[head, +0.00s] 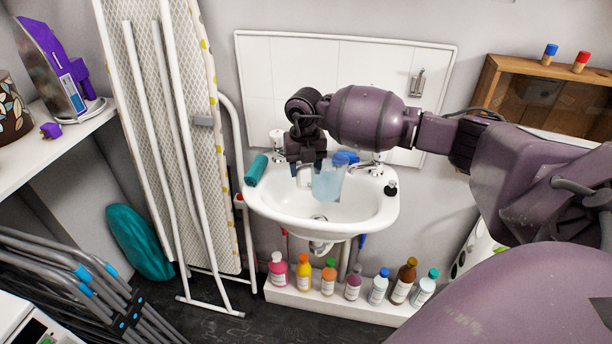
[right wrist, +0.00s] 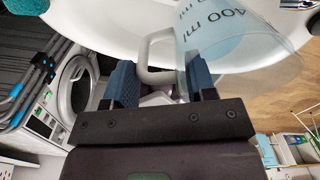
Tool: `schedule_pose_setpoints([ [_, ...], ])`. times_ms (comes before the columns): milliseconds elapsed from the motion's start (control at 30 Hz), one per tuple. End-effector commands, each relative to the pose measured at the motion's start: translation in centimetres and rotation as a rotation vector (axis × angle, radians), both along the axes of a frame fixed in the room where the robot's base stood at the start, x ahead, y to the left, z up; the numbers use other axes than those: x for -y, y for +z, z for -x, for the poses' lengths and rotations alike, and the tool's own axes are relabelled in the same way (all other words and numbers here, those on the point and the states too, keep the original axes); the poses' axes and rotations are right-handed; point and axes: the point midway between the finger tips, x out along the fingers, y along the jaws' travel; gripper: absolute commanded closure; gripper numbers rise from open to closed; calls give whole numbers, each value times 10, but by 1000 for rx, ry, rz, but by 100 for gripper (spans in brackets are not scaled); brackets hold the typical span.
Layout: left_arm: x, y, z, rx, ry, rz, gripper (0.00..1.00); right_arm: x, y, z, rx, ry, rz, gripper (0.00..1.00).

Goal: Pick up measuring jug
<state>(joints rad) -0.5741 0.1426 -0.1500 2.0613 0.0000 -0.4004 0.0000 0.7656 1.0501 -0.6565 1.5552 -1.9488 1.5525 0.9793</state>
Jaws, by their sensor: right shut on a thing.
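The measuring jug (head: 328,183) is translucent pale blue and appears over the white sink basin in the head view. In the right wrist view the jug (right wrist: 238,42) shows its "400 ml" marking, and its pale handle (right wrist: 146,58) lies between my two blue fingers. My right gripper (head: 306,172) reaches in from the right and is shut on the jug at its handle. The right gripper also shows in the right wrist view (right wrist: 160,85). Whether the jug touches the basin is hard to tell. My left gripper is in neither view.
The sink (head: 375,212) is on the wall, with a tap (head: 372,167) behind the jug and a teal rolled cloth (head: 256,169) on its left rim. Several bottles (head: 328,277) stand on a low ledge below. An ironing board (head: 170,130) leans at left.

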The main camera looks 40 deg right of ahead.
Motion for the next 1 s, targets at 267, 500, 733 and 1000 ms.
schedule_pose_setpoints([
  [267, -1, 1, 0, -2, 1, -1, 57, 1, 32, -1, 4, 0, 1, 94],
  [500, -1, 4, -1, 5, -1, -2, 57, 0, 50, 0, 2, 1, 0, 94],
  [733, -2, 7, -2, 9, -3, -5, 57, 0, 62, -1, 3, 0, 0, 94],
  [1000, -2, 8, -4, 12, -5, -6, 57, 0, 69, 0, 2, 0, 0, 94],
])
